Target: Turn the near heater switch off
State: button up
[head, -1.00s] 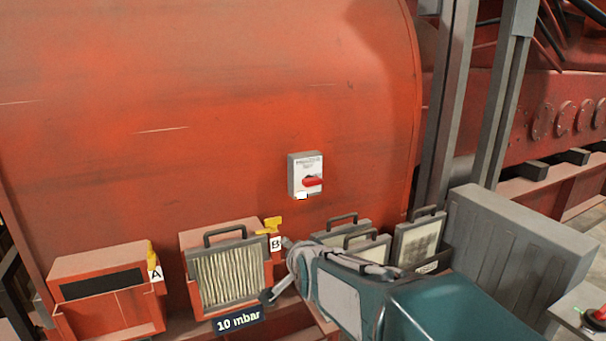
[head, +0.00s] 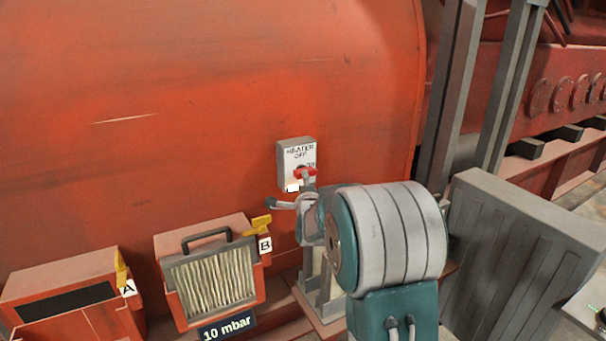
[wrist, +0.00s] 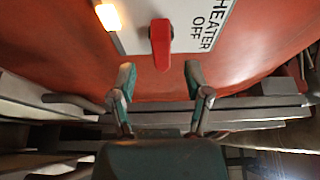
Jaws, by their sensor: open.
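The heater switch is a grey box with a white face (head: 296,158) on the big red cylinder, lettered HEATER OFF. Its red handle (head: 306,171) lies roughly sideways in the head view, and a small white lamp (head: 292,188) sits at the lower edge. In the wrist view the red handle (wrist: 161,44) is just ahead of my gripper (wrist: 158,75), between the line of its fingertips, with the lamp (wrist: 108,17) glowing at the left. My gripper (head: 288,194) is open and empty, below the switch. The fingers appear apart from the handle.
Two red boxes stand at lower left, with yellow levers tagged A (head: 121,270) and B (head: 261,226). A pleated filter (head: 214,278) sits in the right one, above a 10 mbar label. A grey ribbed box (head: 520,255) stands at right. The cylinder's surface around the switch is clear.

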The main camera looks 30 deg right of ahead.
jog(key=x, duration=0.2)
jog(key=d+x, duration=0.1)
jog(key=x, duration=0.2)
jog(key=shift+f, duration=0.1)
jog(key=shift+w, duration=0.35)
jog(key=shift+a, duration=0.2)
grip_shut()
